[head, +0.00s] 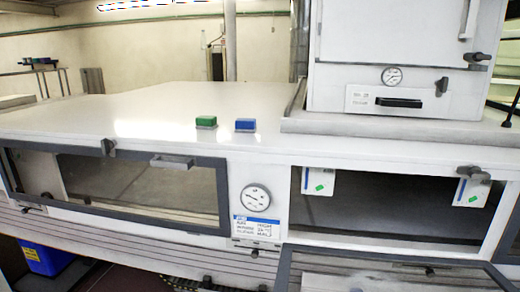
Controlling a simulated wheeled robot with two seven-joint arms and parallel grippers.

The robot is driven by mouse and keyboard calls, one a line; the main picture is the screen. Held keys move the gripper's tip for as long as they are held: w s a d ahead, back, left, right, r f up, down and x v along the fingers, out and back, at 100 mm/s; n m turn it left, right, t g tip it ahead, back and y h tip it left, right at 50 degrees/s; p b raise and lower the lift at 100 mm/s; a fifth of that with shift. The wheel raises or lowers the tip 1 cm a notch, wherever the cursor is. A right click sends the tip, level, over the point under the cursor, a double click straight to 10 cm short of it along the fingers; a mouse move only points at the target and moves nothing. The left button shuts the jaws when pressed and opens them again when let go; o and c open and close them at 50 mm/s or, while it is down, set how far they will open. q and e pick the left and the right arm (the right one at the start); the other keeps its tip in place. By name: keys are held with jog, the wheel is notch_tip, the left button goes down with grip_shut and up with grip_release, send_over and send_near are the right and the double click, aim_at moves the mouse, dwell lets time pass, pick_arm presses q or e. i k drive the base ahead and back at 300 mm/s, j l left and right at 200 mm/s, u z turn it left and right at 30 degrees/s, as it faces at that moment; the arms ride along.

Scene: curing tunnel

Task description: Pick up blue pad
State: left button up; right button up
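A small blue pad (245,125) lies on the white top of the tunnel cabinet (110,115), close to its front edge and above the round gauge. A green pad (206,122) of similar size lies just to its left, with a small gap between them. Nothing covers the blue pad. Neither of my grippers shows in the head view.
A white oven unit (335,80) stands on the cabinet to the right. Below the top, the left glazed door (135,190) is closed; the right door (390,275) hangs open. A gauge (255,198) sits between them. The top left of the pads is clear.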

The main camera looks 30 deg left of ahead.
aim_at(242, 125)
jog(key=i+j+z, duration=0.15)
jog(key=j+z, duration=0.85)
jog(key=j, duration=0.15)
jog(key=i, duration=0.05)
